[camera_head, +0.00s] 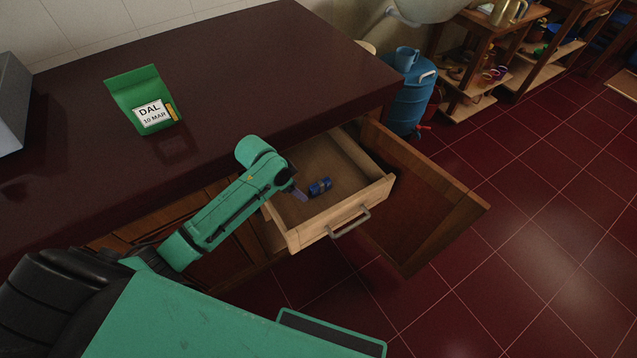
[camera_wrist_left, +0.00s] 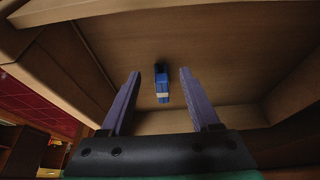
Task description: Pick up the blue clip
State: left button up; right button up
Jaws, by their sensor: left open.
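The blue clip (camera_head: 320,187) lies on the floor of the open wooden drawer (camera_head: 345,212). It also shows in the left wrist view (camera_wrist_left: 162,84), beyond the fingertips and roughly centred between them, with a pale band near its lower end. My left gripper (camera_head: 297,191) reaches into the drawer from the left, just left of the clip in the head view. In the left wrist view its two purple-grey fingers (camera_wrist_left: 158,73) are spread apart with nothing between them. The clip appears untouched. My right gripper is not in view.
The dark countertop (camera_head: 250,50) overhangs the drawer's back. An open cabinet door (camera_head: 430,215) is right of the drawer. A blue barrel (camera_head: 410,100) and shelves (camera_head: 480,75) stand farther back. The red tiled floor (camera_head: 530,240) is clear.

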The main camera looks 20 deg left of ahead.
aim_at(323, 182)
pick_arm(q)
jog(key=w+d, duration=0.4)
jog(key=w, duration=0.1)
jog(key=shift+w+d, duration=0.25)
jog(key=shift+d, duration=0.05)
jog(key=b+x, duration=0.1)
jog(key=x, duration=0.4)
jog(key=shift+w+d+b, duration=0.15)
jog(key=shift+w+b, duration=0.05)
jog(key=shift+b, duration=0.2)
grip_shut()
